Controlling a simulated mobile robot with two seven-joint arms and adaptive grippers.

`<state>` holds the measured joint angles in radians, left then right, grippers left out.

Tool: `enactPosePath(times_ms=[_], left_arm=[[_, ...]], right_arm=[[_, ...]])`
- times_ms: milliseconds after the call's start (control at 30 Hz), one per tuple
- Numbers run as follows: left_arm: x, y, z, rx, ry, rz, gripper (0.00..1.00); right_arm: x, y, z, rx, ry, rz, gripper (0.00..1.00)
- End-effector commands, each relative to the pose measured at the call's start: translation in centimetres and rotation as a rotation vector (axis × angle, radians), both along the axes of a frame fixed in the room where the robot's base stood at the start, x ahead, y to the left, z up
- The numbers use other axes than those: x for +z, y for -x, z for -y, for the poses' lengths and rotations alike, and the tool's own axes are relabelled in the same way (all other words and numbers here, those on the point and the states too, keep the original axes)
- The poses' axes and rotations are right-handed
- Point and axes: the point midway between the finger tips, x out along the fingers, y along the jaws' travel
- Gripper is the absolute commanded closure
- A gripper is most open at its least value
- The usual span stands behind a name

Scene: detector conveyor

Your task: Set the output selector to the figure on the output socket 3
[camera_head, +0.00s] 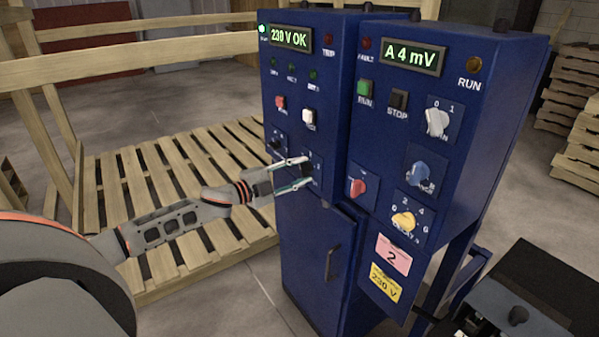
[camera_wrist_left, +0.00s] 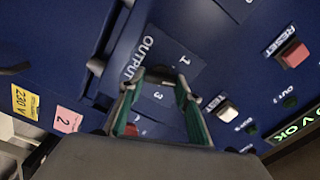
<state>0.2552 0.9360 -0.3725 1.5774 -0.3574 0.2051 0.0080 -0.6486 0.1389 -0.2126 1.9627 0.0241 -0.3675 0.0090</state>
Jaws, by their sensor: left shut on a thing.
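The output selector's plate (camera_head: 317,163) is on the front of the left blue cabinet. In the left wrist view the plate (camera_wrist_left: 184,66) carries the word OUTPUT beside it, and the figures 1 and 3 show. My left gripper (camera_head: 308,172) is at this plate, shut on the selector knob. Its two green-edged fingers (camera_wrist_left: 155,82) stand on either side of the knob, which is mostly hidden, so its pointer cannot be read. A pink label (camera_head: 393,256) reading 2 is on the right cabinet's lower panel; it also shows in the left wrist view (camera_wrist_left: 66,120). No socket numbers are readable.
The left display (camera_head: 290,38) reads 230 V OK; the right display (camera_head: 412,56) reads A 4 mV. A red knob (camera_head: 357,187), blue knob (camera_head: 419,174) and yellow knob (camera_head: 403,221) are to the right. A white button (camera_head: 309,117) is above my gripper. A wooden pallet (camera_head: 180,180) lies left.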

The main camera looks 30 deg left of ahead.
Motion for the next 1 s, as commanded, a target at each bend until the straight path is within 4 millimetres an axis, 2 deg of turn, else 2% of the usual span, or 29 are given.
enactPosePath(times_ms=[467,1000], left_arm=[[-0.4,0.0,0.1,-0.001,-0.418,0.172,0.88],[-0.7,0.0,0.1,-0.003,-0.892,0.368,0.88]], right_arm=[[-1.6,0.4,0.0,0.000,0.001,-0.010,0.60],[-4.5,1.1,0.1,0.001,0.002,-0.032,0.60]])
